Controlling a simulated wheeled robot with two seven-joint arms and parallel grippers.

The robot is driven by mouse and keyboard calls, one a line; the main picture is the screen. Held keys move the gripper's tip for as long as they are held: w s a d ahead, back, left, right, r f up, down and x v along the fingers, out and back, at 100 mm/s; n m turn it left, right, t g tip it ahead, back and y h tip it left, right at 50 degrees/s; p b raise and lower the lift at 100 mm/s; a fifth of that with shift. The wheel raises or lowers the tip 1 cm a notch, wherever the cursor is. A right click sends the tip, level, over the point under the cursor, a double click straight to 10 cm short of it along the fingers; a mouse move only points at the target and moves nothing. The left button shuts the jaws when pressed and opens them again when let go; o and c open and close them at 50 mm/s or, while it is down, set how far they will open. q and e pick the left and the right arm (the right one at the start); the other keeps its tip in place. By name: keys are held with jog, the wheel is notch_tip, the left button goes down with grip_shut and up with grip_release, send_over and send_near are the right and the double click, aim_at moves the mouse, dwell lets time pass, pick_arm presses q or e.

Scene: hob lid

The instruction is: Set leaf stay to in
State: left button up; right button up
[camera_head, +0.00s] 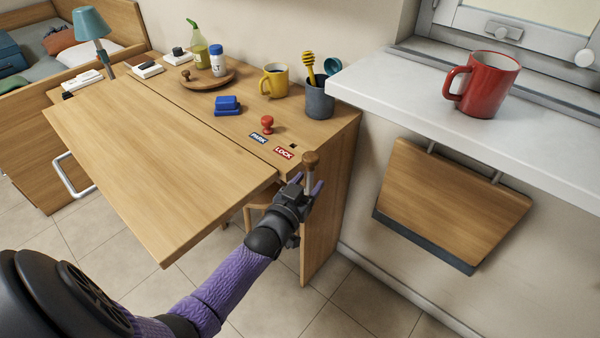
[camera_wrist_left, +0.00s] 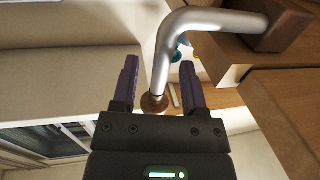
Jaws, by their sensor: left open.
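The leaf stay appears to be the bent metal rod (camera_wrist_left: 205,20) in the left wrist view. It comes out of a wooden block (camera_wrist_left: 285,25) and ends in a round brown knob (camera_wrist_left: 154,103). In the head view the knob (camera_head: 310,158) stands upright on its shaft at the desk's near right corner, beside the raised wooden leaf (camera_head: 160,155). My left gripper (camera_head: 308,184) is open, with a finger on each side of the rod. Contact cannot be told. My right gripper is not in view.
PARK (camera_head: 259,139) and LOCK (camera_head: 284,153) labels and a red knob (camera_head: 267,124) are on the desk top. A dark cup (camera_head: 320,98) and yellow mug (camera_head: 275,80) stand behind. A red mug (camera_head: 483,84) is on the white sill, above a folded wooden flap (camera_head: 450,205).

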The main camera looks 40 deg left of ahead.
pick_arm(q)
jog(key=s+d+p, duration=0.1)
jog(key=s+p, duration=0.1)
jog(key=s, duration=0.6)
jog(key=shift+p, duration=0.35)
